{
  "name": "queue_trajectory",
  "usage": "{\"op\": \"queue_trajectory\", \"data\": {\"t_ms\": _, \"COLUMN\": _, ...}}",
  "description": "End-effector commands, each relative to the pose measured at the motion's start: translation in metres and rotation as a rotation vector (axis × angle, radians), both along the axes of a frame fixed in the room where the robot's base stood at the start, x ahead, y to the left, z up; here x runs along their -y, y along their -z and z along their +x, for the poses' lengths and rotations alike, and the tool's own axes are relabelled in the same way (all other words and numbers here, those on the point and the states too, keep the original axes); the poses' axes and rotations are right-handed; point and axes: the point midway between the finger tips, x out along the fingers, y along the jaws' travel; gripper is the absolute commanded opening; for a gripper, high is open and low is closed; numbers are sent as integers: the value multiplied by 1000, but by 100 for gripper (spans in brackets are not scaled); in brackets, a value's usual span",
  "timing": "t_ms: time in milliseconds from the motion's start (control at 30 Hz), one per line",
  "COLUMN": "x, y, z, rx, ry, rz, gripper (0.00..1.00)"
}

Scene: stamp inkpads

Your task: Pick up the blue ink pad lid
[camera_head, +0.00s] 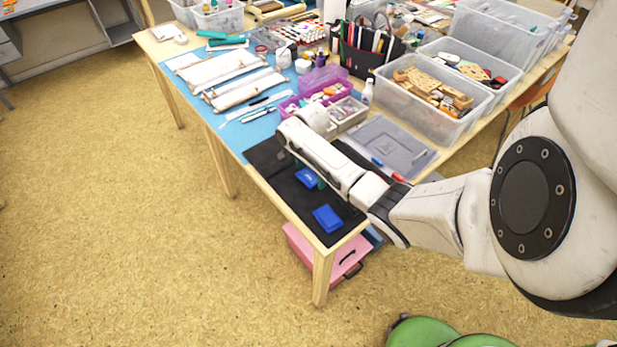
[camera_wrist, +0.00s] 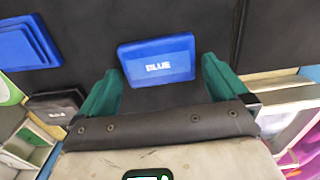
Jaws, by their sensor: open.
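A blue lid (camera_wrist: 158,61) with the word BLUE in white lies flat on the black mat in the wrist view. It also shows in the head view (camera_head: 306,178), partly behind my arm. My gripper (camera_wrist: 161,72) is open, with one green finger on each side of the lid's near edge. The lid is not gripped, and I cannot tell how far the fingertips are above the mat. A second blue piece (camera_wrist: 28,42) with a stepped edge lies to the left; in the head view it is nearer the table corner (camera_head: 327,218).
The black mat (camera_head: 322,232) covers the table's front corner. A small black box (camera_wrist: 58,104) is at the left in the wrist view. A grey tray (camera_head: 385,142), purple bins (camera_head: 322,82) and clear bins (camera_head: 432,104) stand behind. A pink case (camera_head: 318,258) is below the table.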

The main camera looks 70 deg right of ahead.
Motion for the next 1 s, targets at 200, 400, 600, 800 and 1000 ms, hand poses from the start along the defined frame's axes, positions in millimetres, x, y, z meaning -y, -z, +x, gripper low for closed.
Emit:
{"op": "queue_trajectory", "data": {"t_ms": 200, "x": 0, "y": 0, "z": 0, "rx": 0, "ry": 0, "rz": 0, "gripper": 95}}
{"op": "queue_trajectory", "data": {"t_ms": 400, "x": 0, "y": 0, "z": 0, "rx": 0, "ry": 0, "rz": 0, "gripper": 76}}
{"op": "queue_trajectory", "data": {"t_ms": 600, "x": 0, "y": 0, "z": 0, "rx": 0, "ry": 0, "rz": 0, "gripper": 57}}
{"op": "queue_trajectory", "data": {"t_ms": 800, "x": 0, "y": 0, "z": 0, "rx": 0, "ry": 0, "rz": 0, "gripper": 54}}
{"op": "queue_trajectory", "data": {"t_ms": 1000, "x": 0, "y": -5, "z": 0, "rx": 2, "ry": 0, "rz": -1, "gripper": 54}}
